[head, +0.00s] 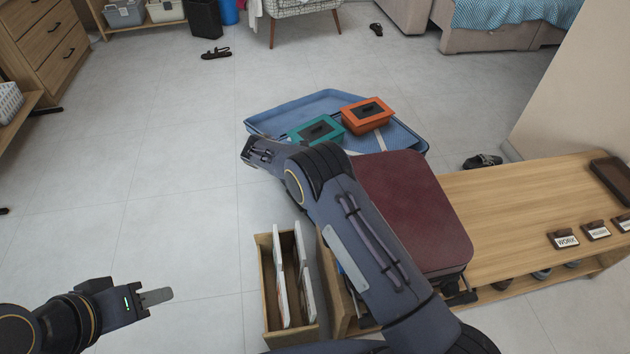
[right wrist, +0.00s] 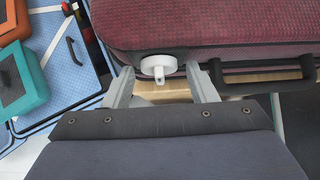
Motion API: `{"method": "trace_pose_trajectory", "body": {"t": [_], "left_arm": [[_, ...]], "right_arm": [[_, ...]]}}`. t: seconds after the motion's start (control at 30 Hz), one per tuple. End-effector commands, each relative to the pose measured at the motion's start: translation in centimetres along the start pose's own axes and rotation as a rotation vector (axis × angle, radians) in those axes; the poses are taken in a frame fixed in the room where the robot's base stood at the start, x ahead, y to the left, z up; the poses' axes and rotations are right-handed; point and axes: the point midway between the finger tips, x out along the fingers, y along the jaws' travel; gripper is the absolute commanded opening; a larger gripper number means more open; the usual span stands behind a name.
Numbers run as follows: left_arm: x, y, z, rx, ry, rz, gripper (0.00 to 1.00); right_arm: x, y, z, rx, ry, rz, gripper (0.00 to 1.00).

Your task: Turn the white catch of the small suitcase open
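The small suitcase (head: 415,210) is maroon and lies on the wooden bench; my right arm covers its left side in the head view. In the right wrist view the suitcase (right wrist: 220,25) shows its front with the white catch (right wrist: 159,65), a round knob with a small tab pointing down. My right gripper (right wrist: 163,88) is open, its two fingers apart on either side of the catch, with gaps to it. The catch and right fingertips are hidden in the head view. My left gripper (head: 157,296) is over the floor at lower left, seen edge-on, away from the suitcase.
A blue open suitcase (head: 290,112) with a teal box (head: 316,132) and an orange box (head: 367,115) lies beyond. The bench (head: 510,205) holds small labelled signs (head: 564,239). A wooden bin (head: 270,300) with white panels stands left of the bench.

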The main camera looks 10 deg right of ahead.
Motion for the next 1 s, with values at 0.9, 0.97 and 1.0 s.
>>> {"method": "trace_pose_trajectory", "body": {"t": [0.9, 0.97, 1.0], "left_arm": [[-0.5, 0.2, -0.3, 0.0, 0.0, 0.0, 0.36], [-0.5, 0.2, -0.3, 0.0, 0.0, 0.0, 0.36], [-0.5, 0.2, -0.3, 0.0, 0.0, 0.0, 0.36]], "right_arm": [[-7.7, 0.0, 0.0, 0.0, 0.0, 0.002, 0.57], [-7.9, 0.0, 0.0, 0.0, 0.0, 0.002, 0.57], [-7.9, 0.0, 0.0, 0.0, 0.001, 0.002, 0.57]]}}
